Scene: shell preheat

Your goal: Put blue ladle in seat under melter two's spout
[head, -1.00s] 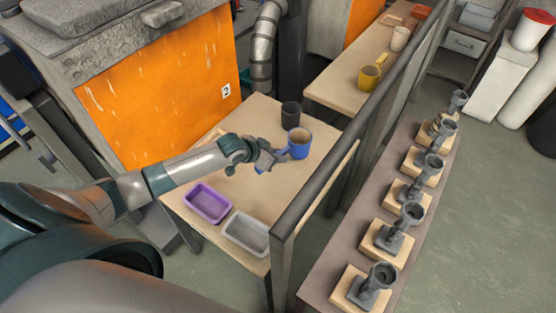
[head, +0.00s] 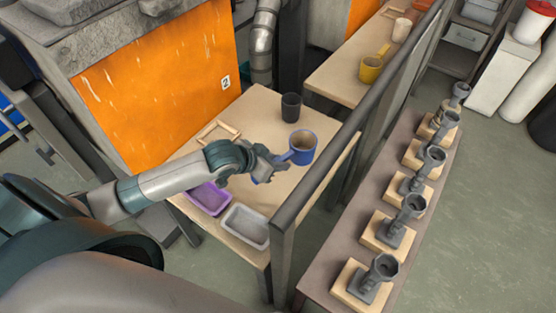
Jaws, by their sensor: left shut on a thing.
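The blue ladle (head: 302,149), a cup with a side handle, is upright at the right of the light wooden table. My left gripper (head: 272,165) is shut on its handle, to the left of the cup. The ladle appears to be held a little above the table. A shallow wooden frame (head: 219,131), which looks like the seat, lies on the table beside the orange melter (head: 160,85) marked 2. My arm passes just in front of it. I cannot make out the spout clearly. My right gripper is not in view.
A dark cup (head: 291,107) stands behind the ladle. A purple tray (head: 207,212), partly behind my arm, and a grey tray (head: 233,240) are at the front. A dark partition (head: 340,135) borders the table's right. A yellow ladle (head: 370,70) stands on the far table.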

